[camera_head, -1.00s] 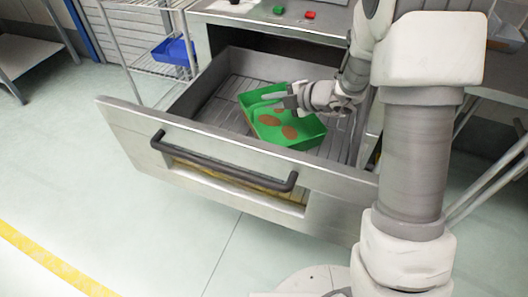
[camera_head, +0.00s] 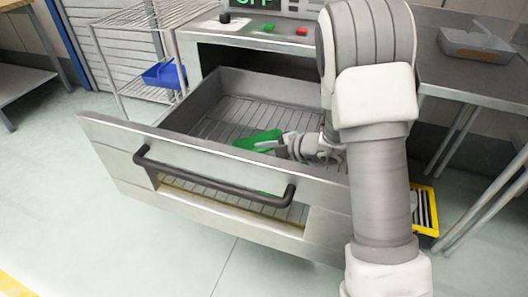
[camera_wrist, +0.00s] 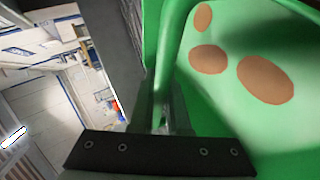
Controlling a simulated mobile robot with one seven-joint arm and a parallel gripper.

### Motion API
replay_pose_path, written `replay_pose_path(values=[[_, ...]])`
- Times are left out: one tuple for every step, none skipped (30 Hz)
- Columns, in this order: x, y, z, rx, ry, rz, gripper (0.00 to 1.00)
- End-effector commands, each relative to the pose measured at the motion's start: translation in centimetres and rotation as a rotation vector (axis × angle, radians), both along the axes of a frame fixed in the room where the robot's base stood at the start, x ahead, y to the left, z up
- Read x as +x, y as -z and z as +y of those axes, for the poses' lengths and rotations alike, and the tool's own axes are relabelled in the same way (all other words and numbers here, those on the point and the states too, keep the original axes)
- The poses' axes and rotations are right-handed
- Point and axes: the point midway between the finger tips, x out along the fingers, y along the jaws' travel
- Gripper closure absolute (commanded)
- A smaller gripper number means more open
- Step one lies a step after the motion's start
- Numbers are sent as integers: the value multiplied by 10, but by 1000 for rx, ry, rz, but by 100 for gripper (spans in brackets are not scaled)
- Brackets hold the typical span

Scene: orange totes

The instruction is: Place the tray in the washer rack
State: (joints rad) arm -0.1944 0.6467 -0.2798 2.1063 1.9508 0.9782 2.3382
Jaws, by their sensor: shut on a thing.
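The green tray (camera_head: 258,140) shows in the head view inside the pulled-out drawer with the wire-floored washer rack (camera_head: 230,118). Much of the tray is hidden by the drawer front and my arm, and it looks steeply tilted. My gripper (camera_head: 275,145) is shut on the tray's edge. In the wrist view the tray (camera_wrist: 225,110) fills the right side, with brown oval patches on its inside, and its wall runs between the fingers of my gripper (camera_wrist: 160,115). I cannot tell whether the tray touches the rack floor.
The drawer front (camera_head: 220,205) has a dark handle (camera_head: 215,180). A panel with green and red buttons (camera_head: 301,31) is above the drawer. A blue bin (camera_head: 164,75) is on a wire shelf at left. A grey tray (camera_head: 476,45) stands on the right table; a yellow-framed item (camera_head: 428,212) is below.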

Motion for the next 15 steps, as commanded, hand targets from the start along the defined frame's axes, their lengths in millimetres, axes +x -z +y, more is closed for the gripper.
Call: replay_pose_path(values=[[1,-2,0,1,0,-2,100],[1,-2,0,1,0,-2,100],[1,-2,0,1,0,-2,100],[0,-2,0,1,0,-2,100],[0,-2,0,0,1,-2,100],[0,-1,0,0,1,-1,100],[0,0,0,0,1,-1,100],[0,1,0,1,2,0,100],[0,1,-1,0,1,0,81],[0,1,-1,-1,1,0,75],[0,1,-1,-1,1,0,70],[0,1,0,-1,1,0,63],[0,1,0,-1,1,0,57],[0,1,0,-1,1,0,56],[0,1,0,-1,1,0,56]])
